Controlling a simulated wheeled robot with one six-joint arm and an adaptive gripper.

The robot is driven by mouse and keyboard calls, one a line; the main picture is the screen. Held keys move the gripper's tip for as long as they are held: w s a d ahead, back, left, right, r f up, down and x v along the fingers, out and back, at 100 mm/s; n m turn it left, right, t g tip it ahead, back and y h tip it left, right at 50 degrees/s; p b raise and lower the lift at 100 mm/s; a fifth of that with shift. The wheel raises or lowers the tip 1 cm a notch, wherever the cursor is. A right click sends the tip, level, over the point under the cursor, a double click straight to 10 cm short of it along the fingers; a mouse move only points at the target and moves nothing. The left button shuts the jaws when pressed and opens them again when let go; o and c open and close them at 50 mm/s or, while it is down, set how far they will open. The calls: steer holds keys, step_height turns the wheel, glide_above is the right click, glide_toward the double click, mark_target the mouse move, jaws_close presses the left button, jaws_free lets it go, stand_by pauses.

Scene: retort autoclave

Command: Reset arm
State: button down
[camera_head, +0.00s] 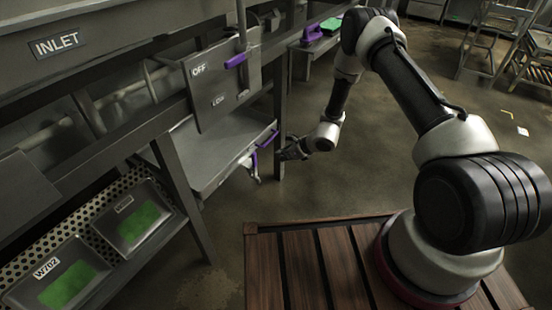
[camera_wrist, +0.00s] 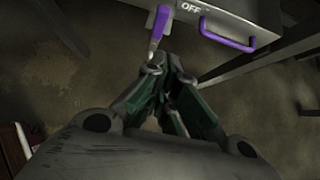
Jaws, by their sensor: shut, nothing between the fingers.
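My gripper (camera_head: 290,149) hangs at the end of my outstretched arm, beside the right end of the steel bench, in the head view. In the wrist view my gripper (camera_wrist: 168,62) has its fingers closed together with nothing between them. A purple-handled lever (camera_wrist: 159,24) shows just beyond the fingertips in the wrist view; I cannot tell whether they touch. A purple drawer-style handle (camera_wrist: 228,36) sits on a steel box marked OFF, to the right of the lever.
A steel panel marked OFF and LOW (camera_head: 222,92) has a purple lever (camera_head: 236,60). Trays with green contents, one marked W702 (camera_head: 40,268), sit on a perforated lower shelf. A wooden slatted platform (camera_head: 300,265) lies under my arm. Open floor (camera_head: 400,170) is to the right.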

steer(key=s+d+r+n+g+y, duration=0.1)
steer(key=s+r+n+g, duration=0.3)
steer(key=s, duration=0.3)
steer(key=s+d+r+n+g+y, duration=0.1)
steer(key=s+r+n+g, duration=0.15)
steer(key=s+n, duration=0.4)
steer(key=s+d+r+n+t+h, duration=0.1)
steer(key=s+d+r+n+h, duration=0.2)
steer(key=r, duration=1.2)
steer(key=s+d+r+n+t+h, duration=0.2)
steer(key=s+d+r+n, duration=0.5)
steer(key=s+d+r, duration=0.6)
steer(key=s+d+r+n+t+h, duration=0.2)
steer(key=s+d+r+n+h, duration=0.2)
steer(key=r, duration=1.4)
steer(key=s+d+n, duration=0.1)
steer(key=s+d, duration=0.2)
steer(key=s, duration=0.2)
steer(key=shift+d+r, duration=0.3)
steer(key=shift+d, duration=0.1)
